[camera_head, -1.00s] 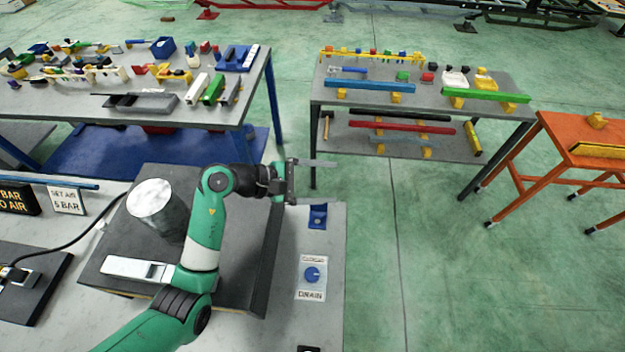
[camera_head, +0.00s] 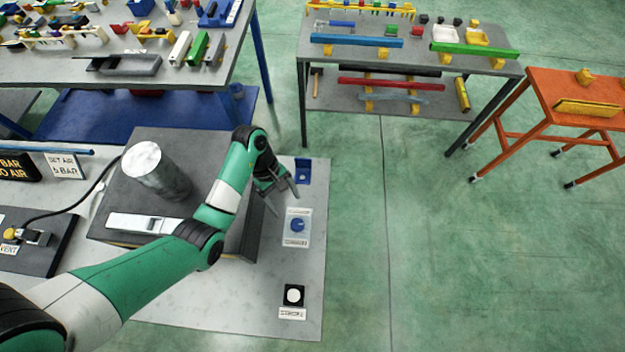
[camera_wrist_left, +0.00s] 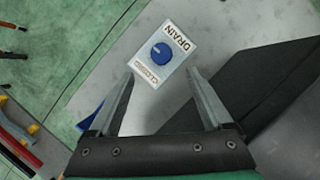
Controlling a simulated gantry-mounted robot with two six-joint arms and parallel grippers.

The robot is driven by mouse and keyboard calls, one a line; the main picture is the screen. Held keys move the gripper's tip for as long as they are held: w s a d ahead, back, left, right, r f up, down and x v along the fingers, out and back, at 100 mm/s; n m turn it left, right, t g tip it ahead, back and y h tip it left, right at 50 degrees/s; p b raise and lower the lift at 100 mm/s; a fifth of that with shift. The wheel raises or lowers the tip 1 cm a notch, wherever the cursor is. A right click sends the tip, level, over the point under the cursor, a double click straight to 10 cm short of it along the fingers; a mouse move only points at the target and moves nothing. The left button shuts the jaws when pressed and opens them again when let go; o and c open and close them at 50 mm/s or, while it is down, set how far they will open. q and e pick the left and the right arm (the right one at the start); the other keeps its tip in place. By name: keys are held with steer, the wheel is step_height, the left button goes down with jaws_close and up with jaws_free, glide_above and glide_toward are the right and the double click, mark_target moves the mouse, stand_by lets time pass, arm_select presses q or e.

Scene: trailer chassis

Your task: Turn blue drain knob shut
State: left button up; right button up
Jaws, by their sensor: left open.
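The blue drain knob (camera_head: 297,225) sits on a white label plate (camera_head: 290,240) on the grey bench top. In the left wrist view the knob (camera_wrist_left: 161,53) is a round blue dial with a small pointer mark, between the words DRAIN and CLOSED. My left gripper (camera_head: 283,205) is open and empty, above and just left of the knob in the head view. In the left wrist view its two fingers (camera_wrist_left: 163,82) point toward the plate, with the knob beyond the tips and not touched. My right gripper is not in view.
A blue bracket (camera_head: 303,172) stands behind the knob and a white round button on a black base (camera_head: 293,295) in front. A dark block (camera_head: 235,225) with a metal cylinder (camera_head: 158,172) lies left. The bench's right edge is close to the knob.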

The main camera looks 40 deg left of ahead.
mark_target(297, 224)
arm_select(q)
steer(key=b+x, duration=0.3)
steer(key=x, duration=0.8)
steer(key=shift+s+f, duration=0.2)
